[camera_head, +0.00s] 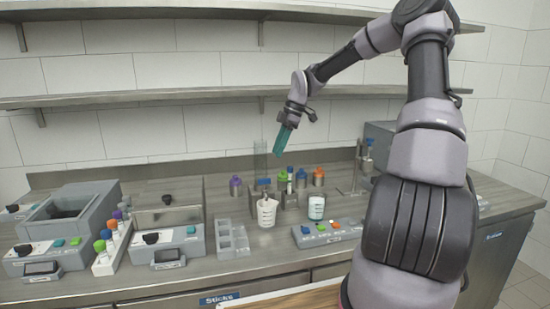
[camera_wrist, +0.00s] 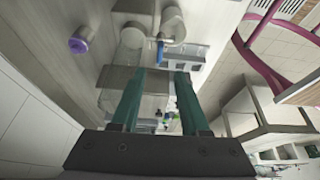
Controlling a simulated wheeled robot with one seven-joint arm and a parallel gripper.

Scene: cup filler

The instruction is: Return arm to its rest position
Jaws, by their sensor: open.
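My gripper (camera_head: 284,140) hangs in the air above the back of the counter, below the lower wall shelf, with its teal fingers pointing down. In the wrist view its two teal fingers (camera_wrist: 158,100) stand apart with nothing held between them. My arm reaches up on the right of the head view and bends over to the left. A white beaker (camera_head: 267,211) stands on the counter below the gripper, apart from it. A second beaker with teal contents (camera_head: 316,208) stands to its right.
The lower shelf (camera_head: 180,95) runs close above the gripper. A rack of capped tubes (camera_head: 110,248), a grey bath (camera_head: 68,220), a grey holder (camera_head: 231,239) and a button panel (camera_head: 328,232) stand on the counter. Purple (camera_head: 236,186) and orange (camera_head: 318,177) capped bottles stand at the back.

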